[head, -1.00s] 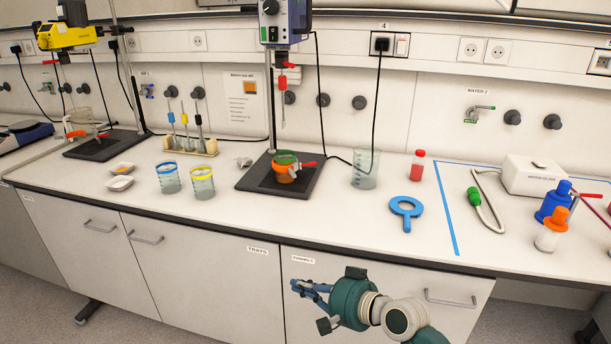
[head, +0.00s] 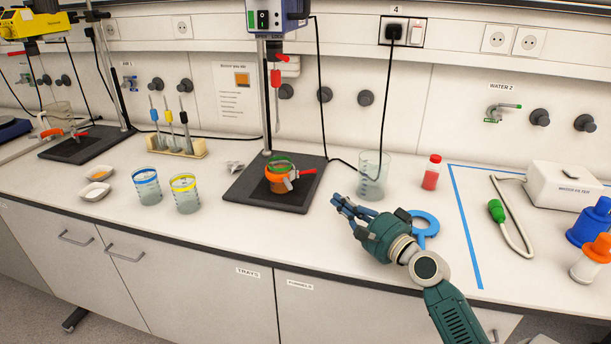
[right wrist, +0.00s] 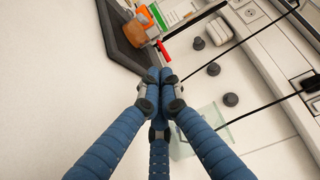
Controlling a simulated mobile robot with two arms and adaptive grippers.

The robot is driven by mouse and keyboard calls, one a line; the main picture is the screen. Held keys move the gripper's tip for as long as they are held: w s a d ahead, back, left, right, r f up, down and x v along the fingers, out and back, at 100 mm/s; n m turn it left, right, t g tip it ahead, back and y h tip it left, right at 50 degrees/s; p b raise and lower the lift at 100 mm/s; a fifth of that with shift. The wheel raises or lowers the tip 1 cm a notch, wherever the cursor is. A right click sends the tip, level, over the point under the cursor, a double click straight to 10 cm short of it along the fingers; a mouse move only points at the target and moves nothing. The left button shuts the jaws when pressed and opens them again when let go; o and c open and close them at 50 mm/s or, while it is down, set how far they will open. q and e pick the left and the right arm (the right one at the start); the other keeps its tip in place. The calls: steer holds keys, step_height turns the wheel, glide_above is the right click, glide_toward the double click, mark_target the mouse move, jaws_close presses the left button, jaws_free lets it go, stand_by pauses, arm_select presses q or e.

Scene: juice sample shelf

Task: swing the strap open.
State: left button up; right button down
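An orange cup (head: 277,182) with a green rim (head: 282,161) stands on the dark stand plate (head: 240,191) at the bench's middle. A pale grey strap-like piece (head: 291,176) with a red lever (head: 307,173) sits at its right side; whether it is latched is too small to tell. In the right wrist view the cup (right wrist: 133,31) and red lever (right wrist: 164,46) lie beyond my fingertips. My right gripper (head: 338,205) is empty above the bench front, right of and nearer than the cup, apart from it. Its fingertips meet in the wrist view (right wrist: 159,78). My left gripper is out of view.
A clear beaker (head: 372,178) stands right of the plate, close behind my right gripper. A blue ring (head: 428,222) lies partly behind my wrist. A stand rod (head: 265,95) rises behind the cup. Two beakers (head: 148,186) (head: 185,194) stand left. Bench between plate and beaker is clear.

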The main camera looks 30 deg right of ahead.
mark_target(279, 177)
steer(key=shift+w+d, duration=0.2)
steer(key=shift+w, duration=0.1)
steer(key=shift+w+r, duration=0.1)
steer(key=shift+w, duration=0.2)
steer(key=w, duration=0.2)
steer(key=w+r+p, duration=0.1)
steer(key=shift+w+a, duration=0.3)
steer(key=shift+w, duration=0.1)
steer(key=w, duration=0.5)
steer(key=shift+w+d+f+p, duration=0.1)
steer(key=shift+w+f+p, duration=0.2)
steer(key=shift+p, duration=0.05)
steer(key=a+p, duration=0.1)
steer(key=a, duration=0.1)
steer(key=shift+w+a+r+p, duration=0.1)
steer(key=shift+a+p, duration=0.3)
steer(key=shift+a, duration=0.55)
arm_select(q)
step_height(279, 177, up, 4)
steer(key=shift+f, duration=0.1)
arm_select(e)
steer(key=shift+w, duration=0.1)
